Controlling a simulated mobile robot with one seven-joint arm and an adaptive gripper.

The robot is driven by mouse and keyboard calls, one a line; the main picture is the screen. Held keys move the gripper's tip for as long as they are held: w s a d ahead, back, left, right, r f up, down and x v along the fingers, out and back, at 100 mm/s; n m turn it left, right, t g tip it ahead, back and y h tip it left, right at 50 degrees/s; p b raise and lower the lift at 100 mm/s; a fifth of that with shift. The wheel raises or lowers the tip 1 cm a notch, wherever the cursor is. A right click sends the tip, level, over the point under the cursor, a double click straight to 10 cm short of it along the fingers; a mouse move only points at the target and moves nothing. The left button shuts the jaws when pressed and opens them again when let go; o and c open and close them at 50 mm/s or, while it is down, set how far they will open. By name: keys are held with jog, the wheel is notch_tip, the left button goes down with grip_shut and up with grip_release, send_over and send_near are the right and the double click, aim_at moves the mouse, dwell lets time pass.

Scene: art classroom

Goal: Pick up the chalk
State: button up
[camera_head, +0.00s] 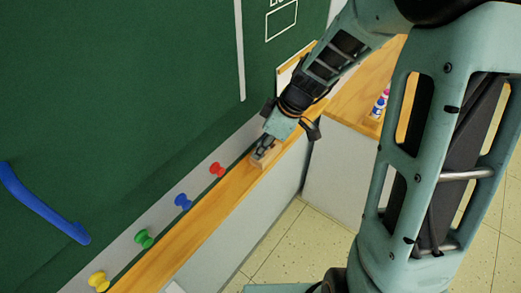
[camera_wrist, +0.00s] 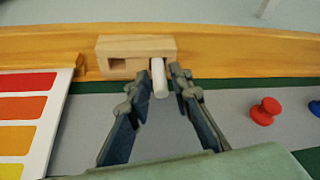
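A white stick of chalk (camera_wrist: 159,79) stands out of a small light wooden block (camera_wrist: 136,47) in the wrist view. My gripper (camera_wrist: 160,73) has one finger on each side of the chalk, with the fingertips very close to it. I cannot tell whether both fingers touch the chalk. In the head view my gripper (camera_head: 264,150) points down at the wooden block (camera_head: 265,159) on the ledge, and the chalk is hidden there.
The block sits on the wooden ledge (camera_head: 196,229) below the green chalkboard (camera_head: 100,90). Red (camera_head: 217,169), blue (camera_head: 183,202), green (camera_head: 144,238) and yellow (camera_head: 98,281) pins line the grey strip. A colour chart (camera_wrist: 28,110) is left of the fingers in the wrist view.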

jog(key=shift+f, duration=0.2)
grip_shut()
jog(key=shift+a+r, duration=0.1)
jog(key=shift+r, duration=0.1)
